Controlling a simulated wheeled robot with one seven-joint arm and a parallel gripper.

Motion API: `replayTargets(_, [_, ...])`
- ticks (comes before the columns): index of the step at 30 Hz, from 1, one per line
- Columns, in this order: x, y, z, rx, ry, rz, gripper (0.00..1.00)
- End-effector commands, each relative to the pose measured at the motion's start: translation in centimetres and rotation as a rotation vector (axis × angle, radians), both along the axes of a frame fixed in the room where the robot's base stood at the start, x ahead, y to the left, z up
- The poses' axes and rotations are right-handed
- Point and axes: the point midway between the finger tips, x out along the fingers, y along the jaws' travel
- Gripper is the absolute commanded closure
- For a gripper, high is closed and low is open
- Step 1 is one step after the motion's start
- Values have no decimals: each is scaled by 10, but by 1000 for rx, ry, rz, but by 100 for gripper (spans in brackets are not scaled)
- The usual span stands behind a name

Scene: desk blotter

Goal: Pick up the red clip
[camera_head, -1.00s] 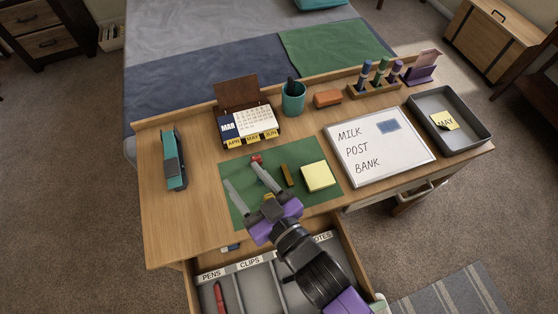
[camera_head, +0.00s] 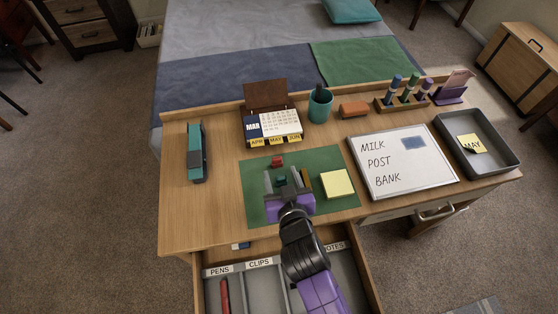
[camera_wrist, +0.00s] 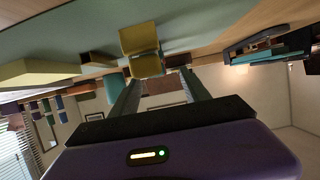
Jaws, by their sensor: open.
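The red clip (camera_head: 277,161) lies on the green blotter (camera_head: 340,158), near its back edge. My gripper (camera_head: 283,176) is low over the blotter with its two fingers apart, pointing toward the red clip, which is just beyond the fingertips. A small dark teal thing (camera_head: 281,181) shows between the fingers. In the wrist view, which is upside down, two yellow block-like shapes (camera_wrist: 146,66) show close in front of the open fingers. A dark reddish shape (camera_wrist: 178,60) beside them may be the red clip. Nothing appears held.
A calendar (camera_head: 272,127), teal cup (camera_head: 320,105) and orange block (camera_head: 354,109) stand behind. A stapler (camera_head: 196,152) is left, a whiteboard (camera_head: 403,162) right. The drawer (camera_head: 263,290) is open in front.

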Motion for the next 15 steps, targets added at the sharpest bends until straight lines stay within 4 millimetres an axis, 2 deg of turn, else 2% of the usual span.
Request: replayTargets(15, [51,10,-25,-1,0,0,45])
